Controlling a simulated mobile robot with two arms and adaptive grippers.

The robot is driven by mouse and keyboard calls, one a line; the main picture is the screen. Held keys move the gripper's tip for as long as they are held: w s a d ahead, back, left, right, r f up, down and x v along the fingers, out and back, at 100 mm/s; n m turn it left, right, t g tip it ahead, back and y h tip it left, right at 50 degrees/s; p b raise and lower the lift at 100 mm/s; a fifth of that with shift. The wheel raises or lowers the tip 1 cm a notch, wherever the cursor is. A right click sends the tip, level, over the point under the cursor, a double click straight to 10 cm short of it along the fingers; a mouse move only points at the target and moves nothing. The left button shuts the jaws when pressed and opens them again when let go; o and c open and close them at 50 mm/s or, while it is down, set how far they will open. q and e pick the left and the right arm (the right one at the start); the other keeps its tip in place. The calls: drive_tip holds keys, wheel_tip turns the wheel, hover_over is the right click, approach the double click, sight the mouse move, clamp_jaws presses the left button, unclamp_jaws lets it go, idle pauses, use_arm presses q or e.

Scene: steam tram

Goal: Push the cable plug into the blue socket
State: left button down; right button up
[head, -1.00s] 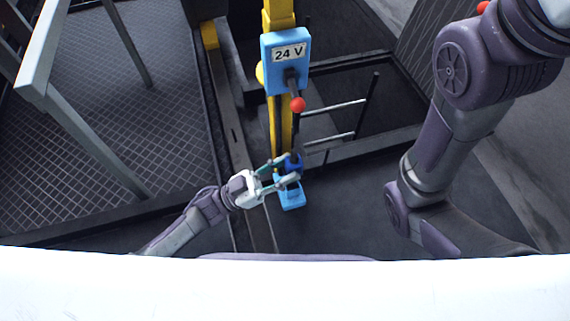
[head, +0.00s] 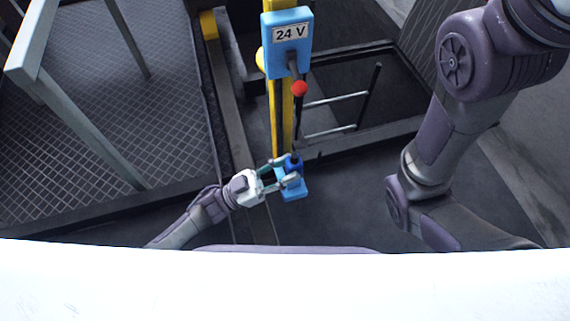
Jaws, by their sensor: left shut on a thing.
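My left gripper (head: 286,171) is closed around a dark blue plug (head: 294,161), with a fingertip on each side of it. A dark cable (head: 298,125) runs up from the plug toward the 24 V box. A light blue socket box (head: 292,193) sits right below the plug in the picture, at the foot of a yellow post. The fingers hide part of the plug and box, so I cannot tell whether the plug is in the socket. My right arm shows at the right, but its gripper is out of view.
A light blue box marked 24 V (head: 287,42) is on the yellow post (head: 281,110), with a red ball (head: 299,88) below its label. A grey railing (head: 90,130) stands at the left. A dark opening with metal rungs (head: 335,100) lies right of the post.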

use_arm(q)
drive_tip(key=shift+f, duration=0.3)
idle(0.5)
drive_tip(key=c, duration=0.7)
unclamp_jaws()
drive_tip(key=shift+a+f, duration=0.1)
drive_tip(key=shift+a, duration=0.05)
drive_tip(key=s+a+f, duration=0.1)
drive_tip(key=s+a, duration=0.3)
drive_tip(key=a, duration=0.9)
drive_tip(key=shift+s+a, duration=0.2)
drive_tip(key=shift+a, duration=0.15)
